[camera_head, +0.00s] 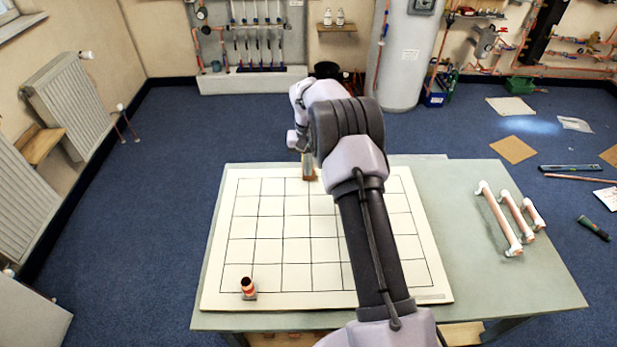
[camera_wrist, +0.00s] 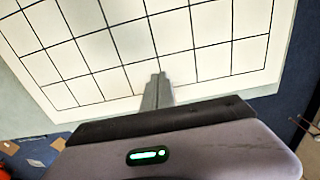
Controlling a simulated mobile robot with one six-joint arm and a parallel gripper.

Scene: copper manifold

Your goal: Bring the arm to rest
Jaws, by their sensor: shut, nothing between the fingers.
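My arm reaches from the front of the head view over the white gridded board (camera_head: 268,218). My gripper (camera_head: 308,175) is over the far edge of the board, partly hidden by my own wrist. In the wrist view the two grey fingers (camera_wrist: 158,80) are together, with nothing between them, in front of the gridded board (camera_wrist: 110,38). A small copper-coloured fitting (camera_head: 248,287) with a dark opening stands near the board's front left corner, well apart from my gripper. Part of the board is hidden behind my arm.
The board lies on a grey-green table (camera_head: 470,270). A white cylinder tank (camera_head: 405,60) and a tool panel (camera_head: 250,35) stand at the back. Loose sheets (camera_head: 513,150) lie on the blue floor.

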